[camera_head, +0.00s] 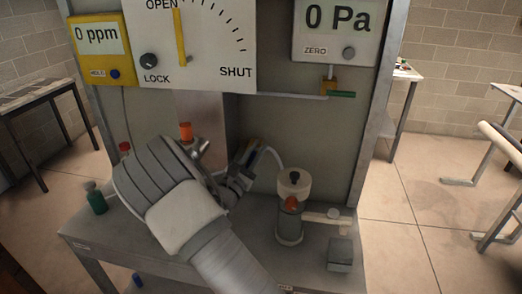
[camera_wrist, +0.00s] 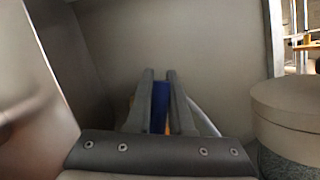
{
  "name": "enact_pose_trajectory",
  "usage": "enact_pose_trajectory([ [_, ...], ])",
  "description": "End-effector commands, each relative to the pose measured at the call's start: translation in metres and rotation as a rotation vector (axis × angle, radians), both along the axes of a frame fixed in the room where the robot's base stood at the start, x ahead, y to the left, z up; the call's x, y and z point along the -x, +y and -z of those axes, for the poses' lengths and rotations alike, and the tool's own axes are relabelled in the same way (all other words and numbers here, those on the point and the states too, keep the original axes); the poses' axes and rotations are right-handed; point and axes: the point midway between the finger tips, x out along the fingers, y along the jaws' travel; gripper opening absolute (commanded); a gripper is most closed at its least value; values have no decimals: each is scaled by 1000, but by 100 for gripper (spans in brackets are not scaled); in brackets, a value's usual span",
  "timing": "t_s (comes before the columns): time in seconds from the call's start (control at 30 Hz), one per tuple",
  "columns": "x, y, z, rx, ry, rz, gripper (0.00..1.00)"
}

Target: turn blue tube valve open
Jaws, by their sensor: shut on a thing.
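A small orange patch shows beside the left finger. A pale tube (camera_wrist: 206,117) runs down to the right of the fingers, and a white tube (camera_head: 274,157) curves there in the head view. The valve body is mostly hidden, so its angle cannot be told.
An orange knob (camera_head: 185,131) is to the left. A large OPEN/SHUT dial (camera_head: 205,45) with a yellow pointer hangs above. A grey box (camera_head: 340,254) sits at the bench's right.

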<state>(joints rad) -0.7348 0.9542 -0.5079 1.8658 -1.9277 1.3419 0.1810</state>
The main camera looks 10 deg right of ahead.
Motion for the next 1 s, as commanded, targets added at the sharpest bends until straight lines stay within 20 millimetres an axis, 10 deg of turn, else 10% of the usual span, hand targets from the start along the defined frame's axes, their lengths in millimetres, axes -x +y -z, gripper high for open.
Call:
enact_pose_trajectory([
  [1.0,-5,13,-4,253,106,-2,0],
])
